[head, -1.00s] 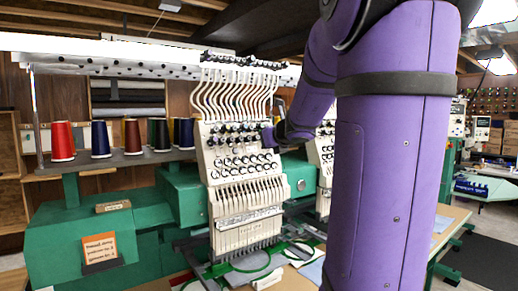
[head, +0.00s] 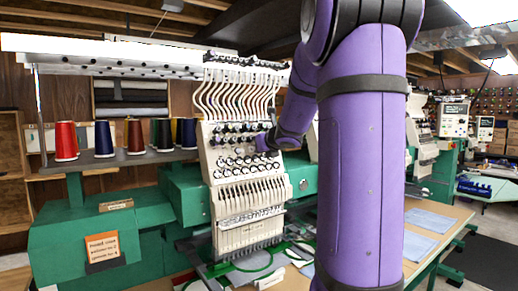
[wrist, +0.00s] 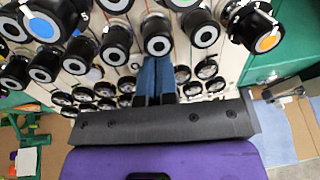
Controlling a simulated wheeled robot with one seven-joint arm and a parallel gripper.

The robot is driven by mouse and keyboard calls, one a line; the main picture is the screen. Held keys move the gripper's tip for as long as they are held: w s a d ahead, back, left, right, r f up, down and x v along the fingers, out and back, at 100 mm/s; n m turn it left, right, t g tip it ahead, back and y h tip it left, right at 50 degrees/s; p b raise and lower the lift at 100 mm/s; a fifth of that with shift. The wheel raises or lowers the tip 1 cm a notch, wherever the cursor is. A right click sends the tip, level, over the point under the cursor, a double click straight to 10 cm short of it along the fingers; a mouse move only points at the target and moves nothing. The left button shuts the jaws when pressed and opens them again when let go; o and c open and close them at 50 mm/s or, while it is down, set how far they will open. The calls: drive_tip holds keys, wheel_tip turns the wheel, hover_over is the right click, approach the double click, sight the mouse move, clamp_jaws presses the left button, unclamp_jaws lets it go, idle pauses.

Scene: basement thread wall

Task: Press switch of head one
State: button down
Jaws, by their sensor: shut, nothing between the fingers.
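The first embroidery head (head: 240,200) is a cream panel with rows of black-and-white tension knobs (wrist: 158,40) and several thread tubes above. My gripper (head: 264,142) is at the right edge of this panel, at knob height. In the wrist view its two blue fingers (wrist: 155,82) are shut together, empty, and point at the panel among the knobs. I cannot tell whether the fingertips touch the panel. I cannot clearly pick out the switch in either view; the fingers may hide part of the panel.
Coloured thread cones (head: 66,141) stand on a rack at left. Green machine housing (head: 82,222) lies below, with an orange note (head: 102,247) on it. My purple arm blocks the middle right. A wooden table (head: 446,211) with blue cloth pieces (head: 428,220) is at right.

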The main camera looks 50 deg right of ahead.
drive_tip(key=shift+d, duration=0.15)
drive_tip(key=shift+a, duration=0.2)
drive_tip(key=shift+a, duration=0.65)
drive_tip(key=shift+s+r, duration=0.1)
